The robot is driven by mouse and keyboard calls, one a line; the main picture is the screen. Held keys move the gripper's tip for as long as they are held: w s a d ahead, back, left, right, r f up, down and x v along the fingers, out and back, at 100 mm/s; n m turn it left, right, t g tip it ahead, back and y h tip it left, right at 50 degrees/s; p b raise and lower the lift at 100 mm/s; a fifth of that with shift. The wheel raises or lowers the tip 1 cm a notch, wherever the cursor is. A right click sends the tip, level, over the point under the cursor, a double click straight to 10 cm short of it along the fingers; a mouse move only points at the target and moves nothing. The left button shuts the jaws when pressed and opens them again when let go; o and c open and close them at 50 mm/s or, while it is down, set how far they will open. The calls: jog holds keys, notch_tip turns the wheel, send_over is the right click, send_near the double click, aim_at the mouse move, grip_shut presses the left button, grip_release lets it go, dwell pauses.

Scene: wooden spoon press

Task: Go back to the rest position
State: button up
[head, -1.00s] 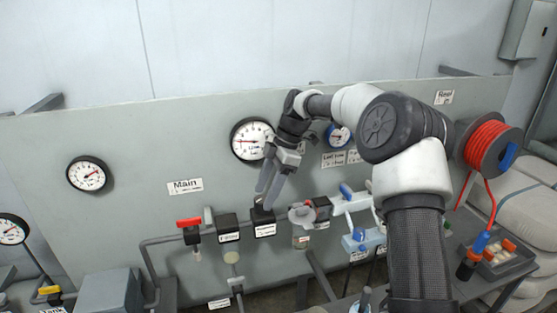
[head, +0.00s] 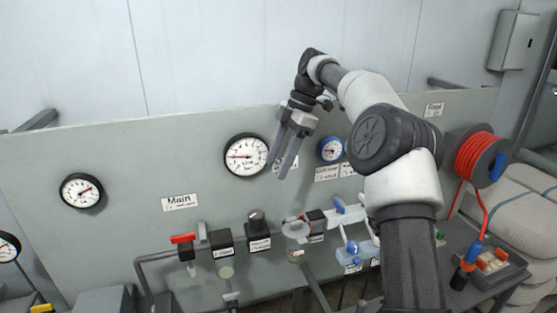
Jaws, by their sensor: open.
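My gripper (head: 282,170) is open and empty. Its two fingers point down and slightly left in front of the grey panel (head: 120,150), just right of the large line gauge (head: 246,155). A black knob (head: 256,217) on a labelled block (head: 259,240) sits below the fingers, apart from them. My arm reaches in from the lower right and hides part of the panel's right side.
A red-handled valve (head: 183,239), a filter block (head: 222,243) and a clear bowl (head: 296,230) line the pipe. Blue-handled valves (head: 353,249) stand near my arm. A red hose reel (head: 482,157) is at right.

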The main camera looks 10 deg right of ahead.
jog(key=s+r+m+t+h, duration=0.2)
jog(key=s+r+m, duration=0.2)
jog(key=s, duration=0.4)
jog(key=s+r+m+t+h, duration=0.1)
jog(key=s+r+m+h, duration=0.1)
jog(key=s+r+m, duration=0.4)
jog(key=s+d+f+m+t, duration=0.1)
jog(key=s+d+f+m, duration=0.2)
jog(key=s, duration=0.8)
jog(key=s+d+f+m+t, duration=0.2)
jog(key=s+f+m, duration=0.3)
jog(key=s+m, duration=0.3)
jog(key=s+d, duration=0.1)
jog(key=s, duration=0.1)
jog(key=shift+s+f+t+p, duration=0.3)
jog(key=shift+s+f, duration=0.05)
jog(key=shift+f, duration=0.05)
jog(key=shift+d, duration=0.1)
